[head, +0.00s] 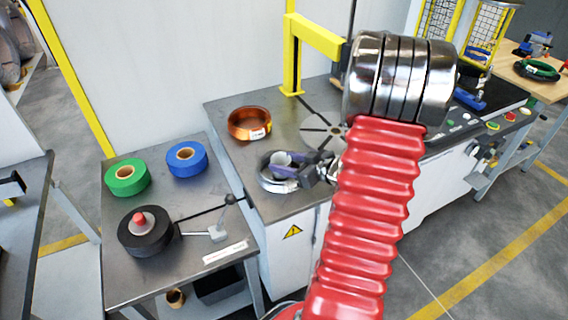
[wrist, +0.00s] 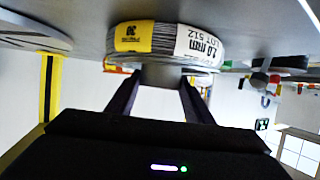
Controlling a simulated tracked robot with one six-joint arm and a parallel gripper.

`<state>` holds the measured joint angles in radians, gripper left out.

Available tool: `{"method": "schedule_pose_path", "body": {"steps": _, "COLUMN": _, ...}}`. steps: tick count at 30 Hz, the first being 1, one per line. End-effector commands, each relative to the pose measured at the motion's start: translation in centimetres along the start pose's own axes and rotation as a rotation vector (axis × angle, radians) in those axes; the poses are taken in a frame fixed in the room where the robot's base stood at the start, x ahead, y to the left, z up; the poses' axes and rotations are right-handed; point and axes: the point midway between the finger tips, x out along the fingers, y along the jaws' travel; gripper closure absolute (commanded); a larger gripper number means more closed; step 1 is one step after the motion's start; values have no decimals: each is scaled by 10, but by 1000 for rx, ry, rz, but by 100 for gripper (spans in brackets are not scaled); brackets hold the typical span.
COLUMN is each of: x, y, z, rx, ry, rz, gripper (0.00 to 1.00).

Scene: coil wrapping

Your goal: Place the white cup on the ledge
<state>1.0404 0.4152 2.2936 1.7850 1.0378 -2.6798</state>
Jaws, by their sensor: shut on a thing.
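The white cup (head: 281,159), pale grey in this light, is between the fingers of my gripper (head: 302,166) at the silver wire coil (head: 268,184) on the steel worktop. My gripper is shut on the cup. In the wrist view, which looks upside down, the cup (wrist: 162,76) sits between both dark fingers, with the labelled coil (wrist: 170,42) right behind it. I cannot tell whether the cup touches the coil or hangs just above it. Which surface is the ledge is not clear.
A copper coil (head: 249,123) and a round slotted plate (head: 322,131) are on the worktop (head: 290,208), with a yellow post (head: 291,60) behind. On the left table are green (head: 127,177), blue (head: 187,160) and black (head: 145,231) rolls. My red arm hides part of the right side.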

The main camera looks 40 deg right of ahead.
Motion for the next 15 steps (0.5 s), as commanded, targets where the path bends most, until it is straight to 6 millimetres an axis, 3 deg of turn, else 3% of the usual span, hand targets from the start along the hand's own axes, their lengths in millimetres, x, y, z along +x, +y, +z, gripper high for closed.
{"method": "schedule_pose_path", "body": {"steps": 3, "x": 1, "y": 0, "z": 2, "rx": 1, "ry": 0, "rz": -1, "gripper": 75}}
{"method": "schedule_pose_path", "body": {"steps": 4, "x": 1, "y": 0, "z": 2, "rx": 0, "ry": 0, "rz": -1, "gripper": 52}}
{"method": "schedule_pose_path", "body": {"steps": 12, "x": 1, "y": 0, "z": 2, "rx": 0, "ry": 0, "rz": -1, "gripper": 34}}
{"method": "schedule_pose_path", "body": {"steps": 15, "x": 1, "y": 0, "z": 2, "rx": 0, "ry": 0, "rz": -1, "gripper": 34}}
